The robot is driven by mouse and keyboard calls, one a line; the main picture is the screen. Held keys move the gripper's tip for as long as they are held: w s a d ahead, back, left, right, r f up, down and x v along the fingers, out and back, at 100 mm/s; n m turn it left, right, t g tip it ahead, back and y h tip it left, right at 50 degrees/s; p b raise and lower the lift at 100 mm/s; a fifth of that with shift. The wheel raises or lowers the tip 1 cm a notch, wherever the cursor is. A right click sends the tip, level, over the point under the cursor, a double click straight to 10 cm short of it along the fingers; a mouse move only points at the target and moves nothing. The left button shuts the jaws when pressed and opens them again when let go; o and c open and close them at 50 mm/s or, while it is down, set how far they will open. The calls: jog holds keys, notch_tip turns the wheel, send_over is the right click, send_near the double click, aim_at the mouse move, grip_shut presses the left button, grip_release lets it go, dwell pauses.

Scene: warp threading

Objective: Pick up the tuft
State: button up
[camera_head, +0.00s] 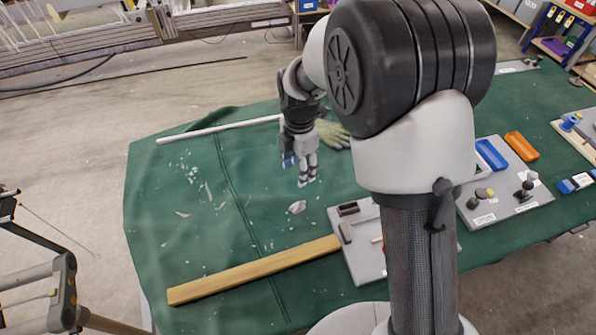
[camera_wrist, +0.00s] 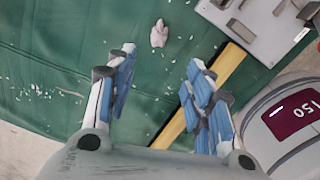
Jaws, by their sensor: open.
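The tuft (camera_head: 297,207) is a small, pale, whitish clump on the green cloth of the table (camera_head: 200,240). In the wrist view the tuft (camera_wrist: 159,34) lies beyond the fingertips, near the top middle, roughly between the two fingers' lines. My gripper (camera_head: 306,180) hangs above the cloth, just behind the tuft in the head view, and does not touch it. In the wrist view my gripper (camera_wrist: 160,62) has its blue-padded fingers spread apart with nothing between them.
A wooden bar (camera_head: 250,270) lies in front of the tuft. A grey board with small parts (camera_head: 365,262) is to its right. A white rod (camera_head: 215,129) and a glove (camera_head: 333,134) lie behind. White scraps (camera_head: 194,176) are scattered on the left; the cloth around the tuft is mostly clear.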

jog(key=b, duration=0.4)
send_over(298, 205)
jog(key=shift+n, duration=0.3)
jog(key=f, duration=1.2)
jog(key=shift+s+f, duration=0.1)
jog(key=shift+s, duration=0.1)
jog(key=shift+w+f+b, duration=0.15)
jog(key=shift+f+b, duration=0.9)
jog(key=shift+f, duration=2)
jog(key=shift+r, duration=0.1)
jog(key=c, duration=0.8)
